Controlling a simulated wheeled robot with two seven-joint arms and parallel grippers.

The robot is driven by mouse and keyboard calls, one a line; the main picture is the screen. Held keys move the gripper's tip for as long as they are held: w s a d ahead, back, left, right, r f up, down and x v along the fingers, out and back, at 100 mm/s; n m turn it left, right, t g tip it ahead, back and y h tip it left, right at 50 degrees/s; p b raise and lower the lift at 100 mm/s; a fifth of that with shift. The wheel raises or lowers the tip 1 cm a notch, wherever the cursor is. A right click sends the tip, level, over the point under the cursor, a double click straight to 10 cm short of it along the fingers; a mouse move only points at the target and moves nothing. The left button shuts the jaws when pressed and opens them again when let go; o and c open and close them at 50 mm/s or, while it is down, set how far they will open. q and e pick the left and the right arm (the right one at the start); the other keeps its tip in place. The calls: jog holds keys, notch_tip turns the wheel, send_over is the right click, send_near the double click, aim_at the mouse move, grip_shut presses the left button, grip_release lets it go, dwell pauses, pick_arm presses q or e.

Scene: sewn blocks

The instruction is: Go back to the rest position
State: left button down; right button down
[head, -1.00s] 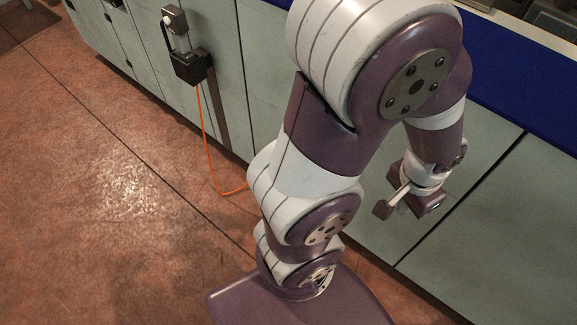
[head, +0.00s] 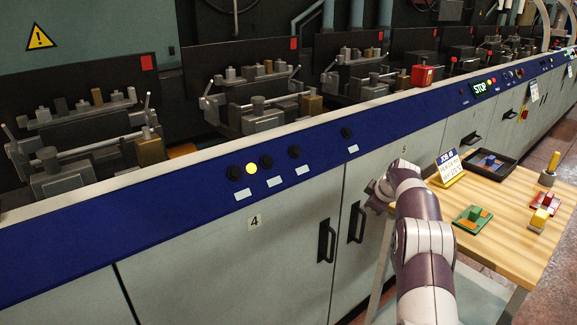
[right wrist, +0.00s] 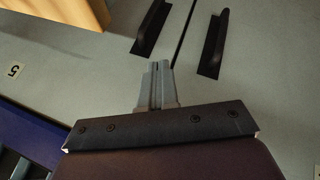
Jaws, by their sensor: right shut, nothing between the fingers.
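My right arm reaches up from the bottom of the head view. Its gripper (head: 378,194) is beside the left edge of the wooden table, in front of the grey cabinet doors. In the right wrist view its two grey fingers (right wrist: 156,82) are together with nothing between them. The gripper's far side is partly hidden by my wrist in the head view. My left gripper is not in view.
The wooden table (head: 516,212) stands close to the right of my arm. It holds a dark tray (head: 509,170), a sign (head: 447,168), a green plate (head: 461,222) with blocks, and a red plate (head: 549,200). Cabinet handles (head: 326,240) stick out left of the gripper.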

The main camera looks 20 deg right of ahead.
jog(key=s+a+f+m+g, duration=0.3)
jog(key=s+a+f+m, duration=0.2)
jog(key=s+f+m, duration=0.35)
jog(key=s+a+r+g, duration=0.1)
jog(key=s+a+g, duration=0.1)
jog(key=s+a, duration=1)
jog(key=s+a+g, duration=0.2)
jog(key=s+a, duration=0.7)
jog(key=s, duration=0.6)
notch_tip(320, 180, up, 23)
jog(key=s+a+t+p, duration=0.1)
jog(key=a+p, duration=0.1)
jog(key=p, duration=1.9)
jog(key=shift+s+a+n+y, duration=0.2)
jog(key=shift+s+n+y, duration=0.1)
jog(key=shift+n, duration=0.15)
